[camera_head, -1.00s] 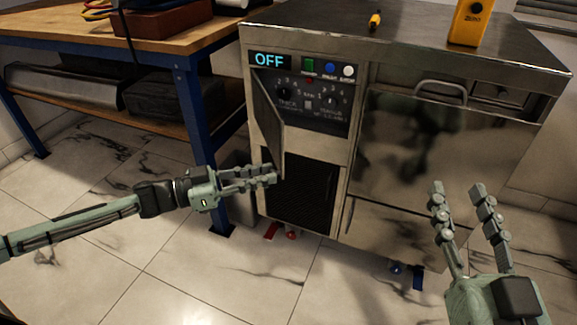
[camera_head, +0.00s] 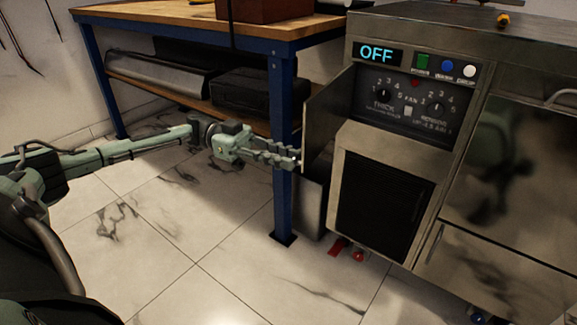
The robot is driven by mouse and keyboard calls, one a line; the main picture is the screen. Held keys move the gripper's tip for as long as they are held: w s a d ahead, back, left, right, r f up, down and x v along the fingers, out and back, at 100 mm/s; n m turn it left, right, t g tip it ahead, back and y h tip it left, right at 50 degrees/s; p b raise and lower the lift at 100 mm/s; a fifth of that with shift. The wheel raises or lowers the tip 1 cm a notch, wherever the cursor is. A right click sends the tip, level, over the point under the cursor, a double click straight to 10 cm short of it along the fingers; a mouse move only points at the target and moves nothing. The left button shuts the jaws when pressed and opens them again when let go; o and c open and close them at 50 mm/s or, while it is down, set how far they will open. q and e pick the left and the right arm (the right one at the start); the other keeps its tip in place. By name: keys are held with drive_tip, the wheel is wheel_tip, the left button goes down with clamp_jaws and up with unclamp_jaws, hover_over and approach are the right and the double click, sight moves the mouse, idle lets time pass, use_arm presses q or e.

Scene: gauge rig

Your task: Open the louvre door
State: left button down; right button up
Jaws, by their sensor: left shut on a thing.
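The louvre door (camera_head: 325,119) is the small panel hinged at the left of the cabinet's control recess (camera_head: 411,105). It stands swung outward and leftward, seen nearly edge-on, with the dials exposed; slats on it cannot be made out. My left gripper (camera_head: 292,160) is shut on the lower free edge of this door, coming in from the left. The exact contact between fingertips and door is small and hard to see. My right gripper is out of view.
The metal cabinet (camera_head: 510,175) has an "OFF" display (camera_head: 376,54) and a dark grille (camera_head: 384,196) below the recess. A blue-legged workbench (camera_head: 284,150) stands close behind the door and my left gripper. Tiled floor (camera_head: 170,225) is clear at the front left.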

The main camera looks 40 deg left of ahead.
use_arm(q)
drive_tip(key=shift+a+f, duration=0.1)
drive_tip(key=shift+a, duration=0.15)
drive_tip(key=c, duration=1.4)
unclamp_jaws()
drive_tip(key=shift+c, duration=0.2)
drive_tip(key=s+a, duration=0.1)
drive_tip(key=a, duration=1.1)
drive_tip(key=shift+s, duration=0.25)
